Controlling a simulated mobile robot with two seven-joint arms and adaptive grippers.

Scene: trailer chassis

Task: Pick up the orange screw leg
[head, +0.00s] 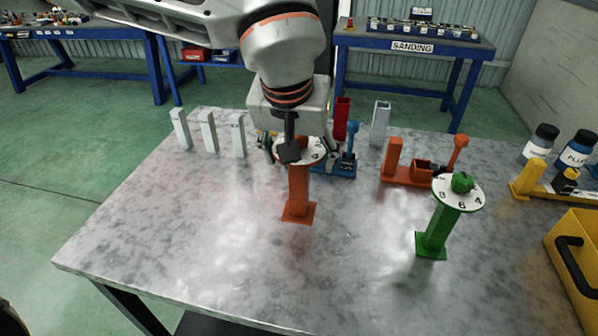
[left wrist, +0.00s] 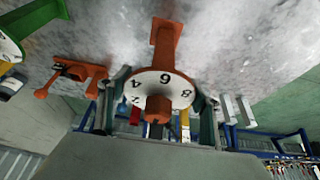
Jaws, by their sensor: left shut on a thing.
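The orange screw leg (head: 298,190) has an orange post with a square foot and a white numbered disc on top. It looks upright over the table; I cannot tell if its foot touches the surface. My left gripper (head: 301,150) reaches down from above and is shut on the leg's top end, with a finger on each side of it. In the left wrist view, the leg (left wrist: 166,45) shows its disc and orange knob between the fingers of the gripper (left wrist: 162,108). My right gripper is not in view.
A green screw leg (head: 437,232) stands to the right. Behind are an orange fixture (head: 408,176), a blue one (head: 345,165) and grey blocks (head: 207,132). A yellow crate (head: 580,262) sits at the right edge. The table's front left (head: 170,230) is clear.

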